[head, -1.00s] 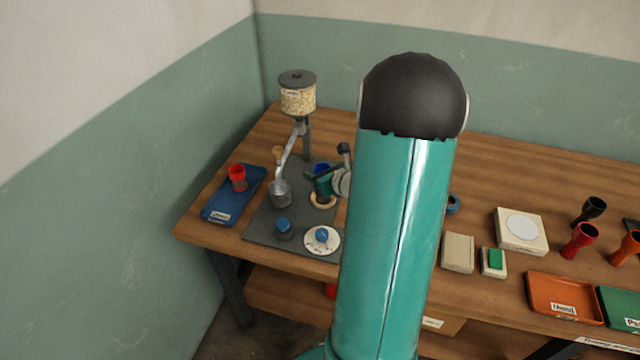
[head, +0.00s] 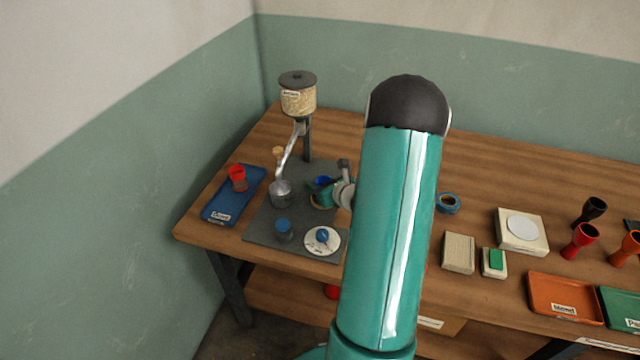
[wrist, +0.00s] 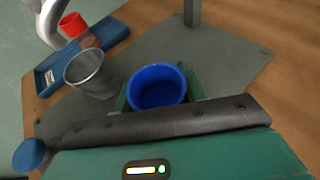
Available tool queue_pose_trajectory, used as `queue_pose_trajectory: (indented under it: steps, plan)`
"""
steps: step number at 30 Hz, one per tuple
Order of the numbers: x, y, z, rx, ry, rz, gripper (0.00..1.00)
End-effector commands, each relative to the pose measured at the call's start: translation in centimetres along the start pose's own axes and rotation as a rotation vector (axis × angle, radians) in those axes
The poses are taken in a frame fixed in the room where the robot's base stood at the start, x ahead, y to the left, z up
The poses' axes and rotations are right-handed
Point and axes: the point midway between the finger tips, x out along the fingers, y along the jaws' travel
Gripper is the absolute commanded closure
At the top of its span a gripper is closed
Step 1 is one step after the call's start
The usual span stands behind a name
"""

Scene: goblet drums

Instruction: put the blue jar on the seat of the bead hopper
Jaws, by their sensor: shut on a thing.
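The blue jar is a small open cup whose blue rim and inside (wrist: 157,87) show in the wrist view, between green fingers. My gripper (head: 322,193) is shut on it, upright, low over the grey base plate (head: 262,222) of the bead hopper (head: 298,98). The hopper is a clear bead-filled container with a dark lid, on a post with a slanting metal tube. In the head view the jar (head: 322,181) is partly covered by the gripper. The tan ring seat is now hidden behind the gripper and jar; I cannot tell whether the jar touches it.
A metal cup (head: 280,194) stands just left of my gripper. A blue-lidded pot (head: 283,229) and a white disc with a blue knob (head: 322,240) are in front. A blue tray (head: 222,207) with a red cup (head: 237,174) is further left.

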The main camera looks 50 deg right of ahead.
Motion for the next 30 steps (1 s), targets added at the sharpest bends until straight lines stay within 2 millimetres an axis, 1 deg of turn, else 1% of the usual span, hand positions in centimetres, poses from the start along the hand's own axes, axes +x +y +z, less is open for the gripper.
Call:
queue_pose_trajectory:
  steps: [1, 2, 4, 5, 14, 17, 20, 30]
  plan:
    - [0.1, 0.0, -0.2, 0.001, 0.000, 0.001, 0.83]
    - [0.1, 0.0, -0.1, 0.000, 0.000, 0.000, 0.53]
    - [0.1, 0.0, -0.1, 0.000, 0.000, 0.000, 0.39]
    - [0.1, 0.0, -0.1, 0.000, 0.000, 0.000, 0.37]
    - [0.0, 0.0, 0.1, -0.001, 0.000, 0.000, 0.37]
    - [-0.6, -0.1, 0.2, -0.001, 0.000, -0.001, 0.37]
    - [-2.1, -0.1, 0.2, -0.001, 0.000, -0.003, 0.37]
    - [-9.3, -0.1, 0.2, -0.001, -0.001, -0.003, 0.37]
